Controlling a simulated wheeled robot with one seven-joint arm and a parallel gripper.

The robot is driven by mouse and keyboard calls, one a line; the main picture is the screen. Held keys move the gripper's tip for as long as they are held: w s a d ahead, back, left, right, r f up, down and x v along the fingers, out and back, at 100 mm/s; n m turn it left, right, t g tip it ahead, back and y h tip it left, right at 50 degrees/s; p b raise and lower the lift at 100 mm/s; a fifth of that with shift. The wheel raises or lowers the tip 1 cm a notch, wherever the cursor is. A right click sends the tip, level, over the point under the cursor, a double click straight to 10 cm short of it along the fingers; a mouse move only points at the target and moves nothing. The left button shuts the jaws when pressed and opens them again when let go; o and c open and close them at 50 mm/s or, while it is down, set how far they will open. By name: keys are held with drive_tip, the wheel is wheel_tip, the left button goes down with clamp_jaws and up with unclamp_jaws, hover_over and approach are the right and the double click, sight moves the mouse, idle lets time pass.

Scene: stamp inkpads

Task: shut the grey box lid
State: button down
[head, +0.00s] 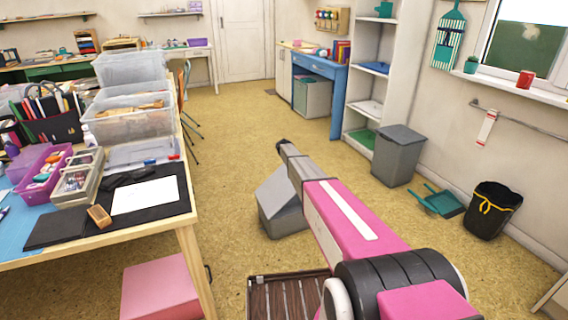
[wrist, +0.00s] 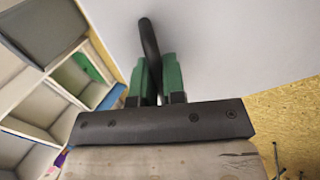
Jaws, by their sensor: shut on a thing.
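A grey box (head: 284,222) stands on the floor in the middle of the head view, partly hidden behind my pink arm. Its lighter grey top slopes, and I cannot tell from this view how far the lid stands open. In the wrist view the smooth grey lid (wrist: 230,50) fills the upper middle and right. A dark curved handle rises from it. The green fingers of my gripper (wrist: 156,78) are shut on this handle from both sides. In the head view I cannot make out the fingers.
A work table (head: 190,215) with trays and clear bins stands at left, a pink box (head: 160,288) beneath it. A brown slatted item (head: 285,292) lies in front. A grey bin (head: 398,157), teal dustpan (head: 440,202) and black bin (head: 491,212) stand right. The floor behind the box is clear.

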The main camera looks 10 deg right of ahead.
drive_tip(key=w+d+f+g+y, duration=0.1)
drive_tip(key=d+f+y, duration=0.2)
drive_tip(key=f, duration=0.7)
drive_tip(key=w+d+f+y, duration=0.1)
drive_tip(key=d+f+y, duration=0.2)
drive_tip(key=d+f, duration=0.3)
drive_tip(key=shift+w+d+f+g, duration=0.35)
drive_tip(key=shift+w+f+g, duration=0.05)
drive_tip(key=shift+f, duration=1.95)
drive_tip(key=shift+f, duration=0.1)
drive_tip(key=c, duration=1.3)
unclamp_jaws()
drive_tip(key=shift+o, duration=0.5)
